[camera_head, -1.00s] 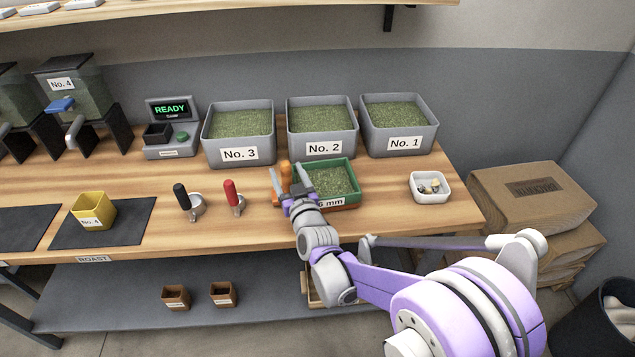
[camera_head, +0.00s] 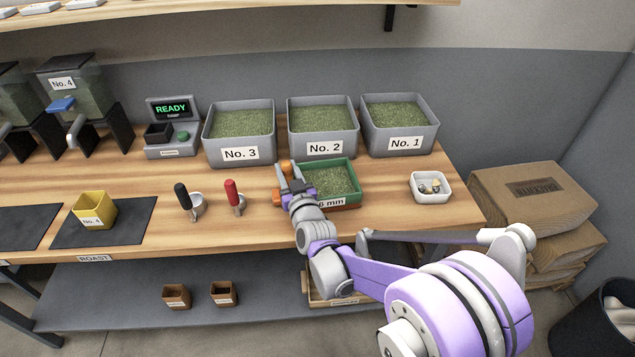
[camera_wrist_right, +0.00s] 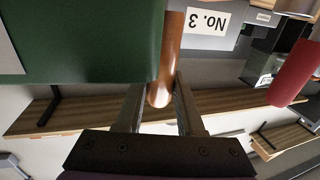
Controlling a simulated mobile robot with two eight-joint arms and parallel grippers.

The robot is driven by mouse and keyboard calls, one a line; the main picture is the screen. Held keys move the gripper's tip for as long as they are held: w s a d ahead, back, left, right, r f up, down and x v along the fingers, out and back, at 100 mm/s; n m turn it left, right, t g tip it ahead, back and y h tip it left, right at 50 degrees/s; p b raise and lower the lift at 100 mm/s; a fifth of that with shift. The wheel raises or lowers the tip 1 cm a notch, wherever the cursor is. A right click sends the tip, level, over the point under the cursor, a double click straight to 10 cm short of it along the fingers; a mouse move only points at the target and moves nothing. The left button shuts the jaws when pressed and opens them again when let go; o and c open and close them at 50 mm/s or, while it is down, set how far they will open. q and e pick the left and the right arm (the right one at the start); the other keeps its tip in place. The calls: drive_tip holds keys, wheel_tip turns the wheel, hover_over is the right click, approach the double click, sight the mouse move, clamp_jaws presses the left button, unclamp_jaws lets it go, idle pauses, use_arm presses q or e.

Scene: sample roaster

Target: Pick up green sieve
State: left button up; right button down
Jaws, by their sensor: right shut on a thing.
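The green sieve (camera_head: 356,186) is a square frame filled with greenish beans, with a "6 mm" label on its front. In the right wrist view the handle (camera_wrist_right: 168,55) runs down between the two fingers, beside the sieve's green wall (camera_wrist_right: 85,45). The gripper partly covers the handle in the head view. My left gripper is not in view.
Grey bins No. 3 (camera_head: 211,147), No. 2 (camera_head: 325,148) and No. 1 (camera_head: 405,143) stand behind the sieve. A white dish (camera_head: 431,197) is to its right.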

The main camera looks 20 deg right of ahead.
wheel_tip(320, 180, up, 9)
drive_tip(key=shift+r+p, duration=0.15)
drive_tip(key=shift+p, duration=0.4)
drive_tip(key=shift+r, duration=0.1)
drive_tip(key=shift+w+a+f+b, duration=0.2)
drive_tip(key=shift+a+f+b, duration=0.75)
drive_tip(key=shift+b, duration=0.35)
drive_tip(key=shift+w+a+f+b, duration=0.15)
drive_tip(key=shift+a+f+b, duration=0.65)
drive_tip(key=shift+f+b, duration=0.4)
drive_tip(key=shift+a+r, duration=0.1)
